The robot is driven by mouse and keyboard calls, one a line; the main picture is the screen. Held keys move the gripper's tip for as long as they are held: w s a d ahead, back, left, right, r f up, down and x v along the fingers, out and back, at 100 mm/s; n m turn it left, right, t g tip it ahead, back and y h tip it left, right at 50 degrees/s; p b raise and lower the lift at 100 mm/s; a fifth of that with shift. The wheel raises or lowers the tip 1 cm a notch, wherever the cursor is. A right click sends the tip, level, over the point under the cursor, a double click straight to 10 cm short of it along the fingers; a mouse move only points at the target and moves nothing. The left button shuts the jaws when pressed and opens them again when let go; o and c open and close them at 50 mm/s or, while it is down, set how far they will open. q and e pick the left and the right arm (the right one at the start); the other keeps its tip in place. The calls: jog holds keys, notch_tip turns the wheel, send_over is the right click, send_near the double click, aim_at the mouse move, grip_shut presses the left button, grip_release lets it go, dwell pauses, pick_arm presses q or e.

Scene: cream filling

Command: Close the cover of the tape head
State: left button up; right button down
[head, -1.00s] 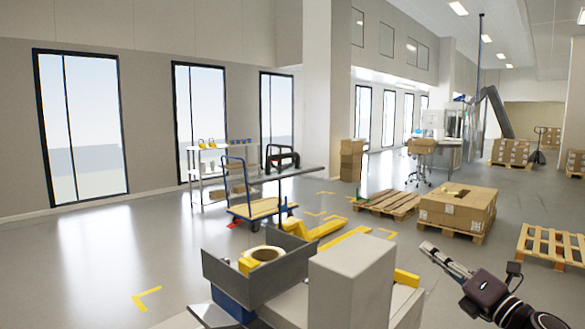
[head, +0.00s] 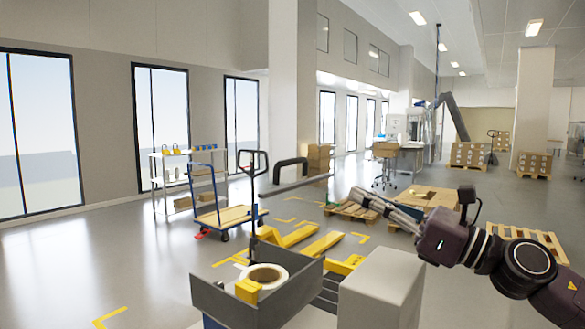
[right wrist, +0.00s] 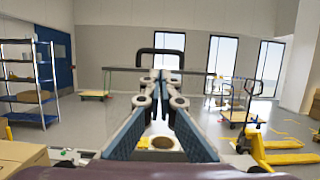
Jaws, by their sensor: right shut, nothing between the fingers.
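The tape head is a grey open box (head: 235,304) at the bottom of the head view, with a white and yellow tape roll (head: 267,275) in it. The roll also shows low in the right wrist view (right wrist: 163,143). A thin dark plate (head: 300,184), seemingly the cover, stands raised above the box with a black handle (head: 290,169) on it. The handle also shows in the right wrist view (right wrist: 160,51), beyond the fingertips. My right gripper (head: 356,194) is shut and empty, to the right of the plate and apart from it. My left gripper is not in view.
A light grey block (head: 383,285) stands right of the tape box. A yellow pallet jack (head: 300,236), a blue trolley (head: 228,214) and a white shelf (head: 175,155) stand behind. A pallet (head: 515,237) lies at the right. The floor at left is clear.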

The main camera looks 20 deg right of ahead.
jog(key=r+p, duration=0.1)
jog(key=p, duration=1)
send_near(295, 163)
jog(key=x, duration=0.6)
jog(key=shift+r, duration=0.15)
jog(key=shift+w+a+p, duration=0.3)
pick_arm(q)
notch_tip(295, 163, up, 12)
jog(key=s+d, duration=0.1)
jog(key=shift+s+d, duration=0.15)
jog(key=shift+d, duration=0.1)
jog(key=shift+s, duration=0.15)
pick_arm(e)
jog(key=shift+w, duration=0.15)
